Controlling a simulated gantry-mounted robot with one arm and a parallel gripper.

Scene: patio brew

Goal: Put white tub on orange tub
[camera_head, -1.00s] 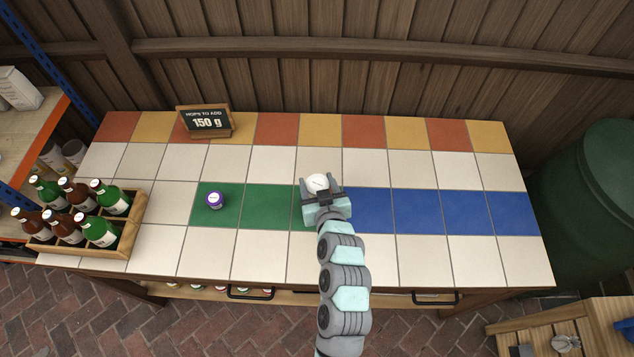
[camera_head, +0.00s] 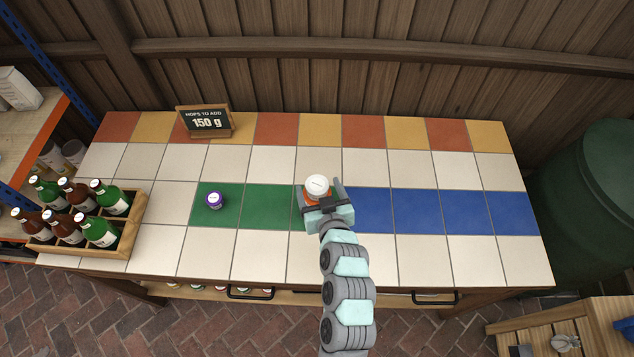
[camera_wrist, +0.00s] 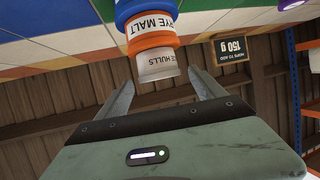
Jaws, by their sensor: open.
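The white tub (camera_head: 317,184), labelled with words ending "HULLS", stands on the orange tub (camera_head: 316,197). In the upside-down wrist view the white tub (camera_wrist: 156,66) meets the orange tub (camera_wrist: 150,42), whose white label reads "RYE MALT". A blue band (camera_wrist: 129,10) shows beneath the orange tub, cut off by the frame edge. The stack looks upright. My gripper (camera_head: 318,187) is open, with a finger on either side of the stack. In the wrist view the fingertips of my gripper (camera_wrist: 160,78) flank the white tub, with visible gaps.
A purple-lidded tub (camera_head: 214,200) stands on the green tiles at left. A wooden crate (camera_head: 125,240) of bottles stands at the far left. A hops sign (camera_head: 205,121) stands at the back. The blue tiles (camera_head: 415,210) at right are clear.

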